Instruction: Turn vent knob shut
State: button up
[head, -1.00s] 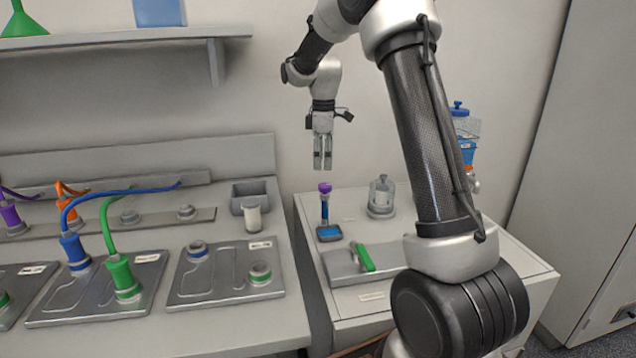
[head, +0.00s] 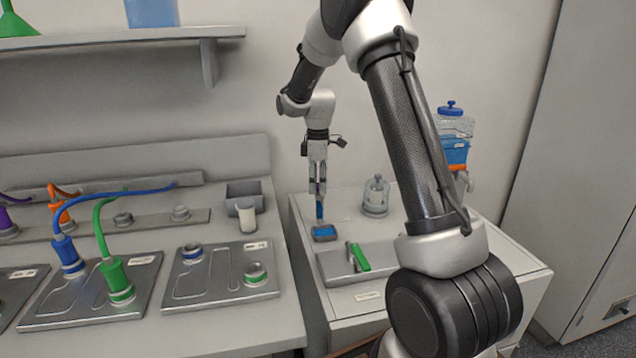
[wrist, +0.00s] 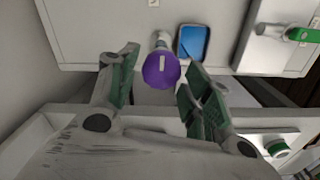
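In the wrist view the round purple knob (wrist: 161,71) carries a white mark and shows between the two fingers, with gaps on both sides. My gripper (head: 317,178) points down with its fingertips around the height of the knob; it also shows in the wrist view (wrist: 163,62), with its green-padded fingers apart. A green bar handle (head: 359,257) sits on a grey plate beside it. I cannot tell from a label which is the vent knob.
A small blue-topped dish (head: 325,233) is at the stem's foot. A glass jar (head: 376,196) and a blue-lidded container (head: 454,150) stand behind and to the right. The left bench holds plates with blue (head: 67,252) and green (head: 115,280) cabled plugs.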

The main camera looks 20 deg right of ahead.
jog(key=c, duration=0.6)
jog(key=shift+m, duration=0.4)
jog(key=m, duration=0.2)
jog(key=shift+w+m, duration=0.1)
jog(key=shift+m, duration=0.3)
jog(key=m, duration=0.3)
jog(key=shift+d+m, duration=0.15)
jog(key=shift+m, duration=0.25)
jog(key=m, duration=0.5)
jog(key=shift+d, duration=0.1)
jog(key=m, duration=0.5)
jog(key=shift+d, duration=0.1)
jog(key=shift+m, duration=0.4)
jog(key=shift+r, duration=0.1)
